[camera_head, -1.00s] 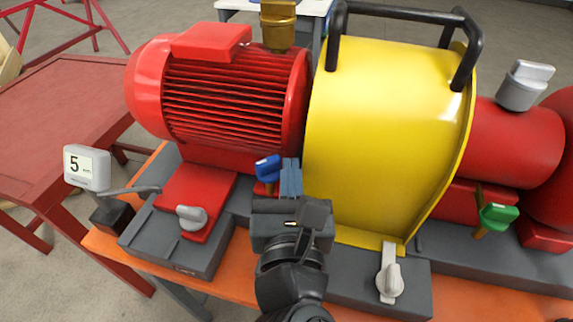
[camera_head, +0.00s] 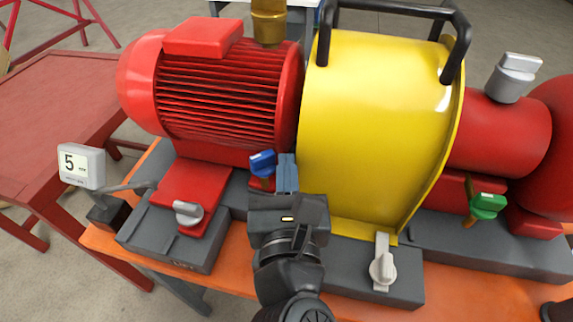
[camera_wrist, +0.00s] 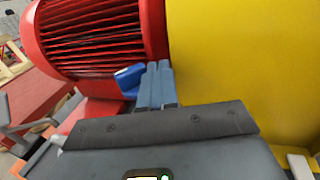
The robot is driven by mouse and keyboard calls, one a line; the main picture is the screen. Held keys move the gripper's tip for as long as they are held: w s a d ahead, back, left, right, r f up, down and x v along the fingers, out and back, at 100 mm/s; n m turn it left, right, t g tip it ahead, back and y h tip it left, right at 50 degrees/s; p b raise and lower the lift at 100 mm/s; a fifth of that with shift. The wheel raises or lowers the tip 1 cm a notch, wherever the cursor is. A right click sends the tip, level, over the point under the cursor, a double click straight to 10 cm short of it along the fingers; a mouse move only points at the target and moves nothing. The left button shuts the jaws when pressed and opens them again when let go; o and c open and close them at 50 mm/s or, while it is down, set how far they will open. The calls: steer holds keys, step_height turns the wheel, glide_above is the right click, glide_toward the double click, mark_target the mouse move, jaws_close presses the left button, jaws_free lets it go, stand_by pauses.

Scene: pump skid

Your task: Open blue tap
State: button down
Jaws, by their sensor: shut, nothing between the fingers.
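The blue tap (camera_head: 263,163) sits at the foot of the red motor, near the left edge of the yellow guard. It also shows in the wrist view (camera_wrist: 130,77), just left of my fingers. My gripper (camera_head: 287,172) is shut and empty, with its blue-grey fingertips pointing away from me. In the wrist view my fingertips (camera_wrist: 158,76) stand side by side, close to the tap's right end. I cannot tell whether they touch it. The tap's stem is partly hidden in the wrist view.
The red motor (camera_head: 225,90) and the yellow guard (camera_head: 375,130) rise close behind and right of my gripper. Grey knobs (camera_head: 188,212) (camera_head: 383,262) stand left and right in front. A green tap (camera_head: 487,205) is at right.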

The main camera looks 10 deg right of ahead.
steer(key=s+b, duration=0.1)
steer(key=s, duration=0.6)
steer(key=shift+a, duration=0.3)
